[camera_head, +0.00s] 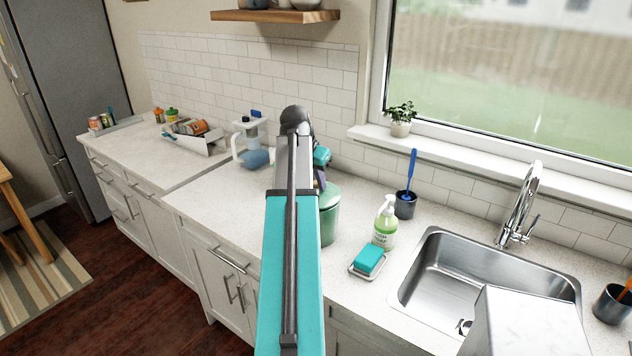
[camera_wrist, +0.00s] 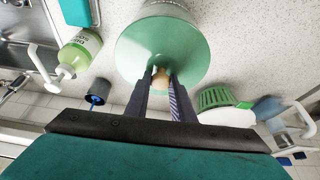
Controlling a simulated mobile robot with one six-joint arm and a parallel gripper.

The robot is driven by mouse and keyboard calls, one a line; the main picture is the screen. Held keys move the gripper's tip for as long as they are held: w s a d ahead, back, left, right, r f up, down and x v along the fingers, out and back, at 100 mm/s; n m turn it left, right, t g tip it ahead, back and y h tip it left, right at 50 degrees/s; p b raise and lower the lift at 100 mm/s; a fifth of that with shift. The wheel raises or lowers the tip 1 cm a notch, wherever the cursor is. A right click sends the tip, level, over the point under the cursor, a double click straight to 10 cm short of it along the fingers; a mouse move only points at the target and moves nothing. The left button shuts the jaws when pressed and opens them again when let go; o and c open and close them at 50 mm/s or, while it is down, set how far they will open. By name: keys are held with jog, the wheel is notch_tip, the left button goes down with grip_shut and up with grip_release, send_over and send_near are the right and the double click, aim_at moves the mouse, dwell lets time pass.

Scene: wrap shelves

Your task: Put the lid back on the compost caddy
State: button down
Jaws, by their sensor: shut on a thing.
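The green compost caddy (camera_head: 328,226) stands on the counter left of the soap bottle, partly hidden by my arm. A round green lid (camera_wrist: 190,45) with a tan knob (camera_wrist: 161,82) shows in the wrist view. My gripper (camera_wrist: 160,86) is shut on the knob, with a finger on each side of it. In the head view the lid (camera_head: 331,195) is at the caddy's top. I cannot tell whether it is fully seated or slightly above the rim. My arm hides the caddy's left side and much of the gripper.
A soap bottle (camera_head: 385,224), a teal sponge on a dish (camera_head: 368,261) and a brush cup (camera_head: 405,204) stand between caddy and sink (camera_head: 437,282). A jug (camera_head: 252,150) stands farther left. A ribbed green-and-white thing (camera_wrist: 222,100) is close beside the lid. The left front counter is clear.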

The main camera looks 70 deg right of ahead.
jog(key=c, duration=1)
grip_release()
jog(key=shift+r, duration=0.15)
jog(key=shift+r+p, duration=2.25)
jog(key=shift+r, duration=1.1)
grip_shut()
jog(key=shift+f+b, duration=1.05)
jog(key=shift+f, duration=1.4)
